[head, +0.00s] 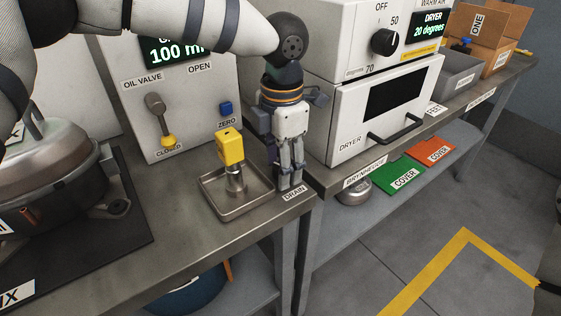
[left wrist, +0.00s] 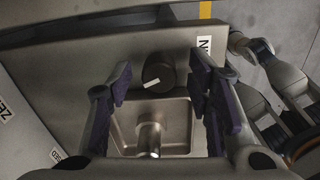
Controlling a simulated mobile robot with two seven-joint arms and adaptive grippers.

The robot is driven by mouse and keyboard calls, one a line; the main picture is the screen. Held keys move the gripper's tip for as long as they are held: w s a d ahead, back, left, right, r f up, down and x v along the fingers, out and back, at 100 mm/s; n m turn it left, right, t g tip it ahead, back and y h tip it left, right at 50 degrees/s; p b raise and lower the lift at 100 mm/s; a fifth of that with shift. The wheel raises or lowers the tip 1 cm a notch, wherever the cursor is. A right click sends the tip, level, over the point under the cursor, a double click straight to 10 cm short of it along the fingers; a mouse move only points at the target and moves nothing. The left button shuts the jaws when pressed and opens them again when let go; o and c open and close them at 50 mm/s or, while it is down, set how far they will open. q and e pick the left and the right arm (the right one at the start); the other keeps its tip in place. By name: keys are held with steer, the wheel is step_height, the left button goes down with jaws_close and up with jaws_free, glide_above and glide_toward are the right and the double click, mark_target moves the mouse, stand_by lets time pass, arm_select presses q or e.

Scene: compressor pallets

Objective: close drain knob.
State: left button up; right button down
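The drain knob (left wrist: 158,72) is a round dark knob with a white pointer mark, at the outer edge of a square metal tray (left wrist: 182,125). My left gripper (left wrist: 160,78) is open, with one finger on each side of the knob; contact is not clear. In the head view my left gripper (head: 290,178) points down beside the DRAIN label (head: 293,192) and largely hides the knob. The tray also shows there (head: 215,203). My right gripper (left wrist: 268,75) appears at the right of the left wrist view, away from the knob; its opening is unclear.
A yellow-topped metal post (head: 229,150) stands in the tray. The oil valve lever (head: 157,115) and blue ZERO button (head: 226,108) are on the panel behind. The dryer (head: 385,115) stands right of my left gripper. A metal pot (head: 45,180) is at the left.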

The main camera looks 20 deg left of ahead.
arm_select(q)
step_height(320, 180, up, 12)
stand_by(0.4)
steer(key=shift+s+d, duration=0.1)
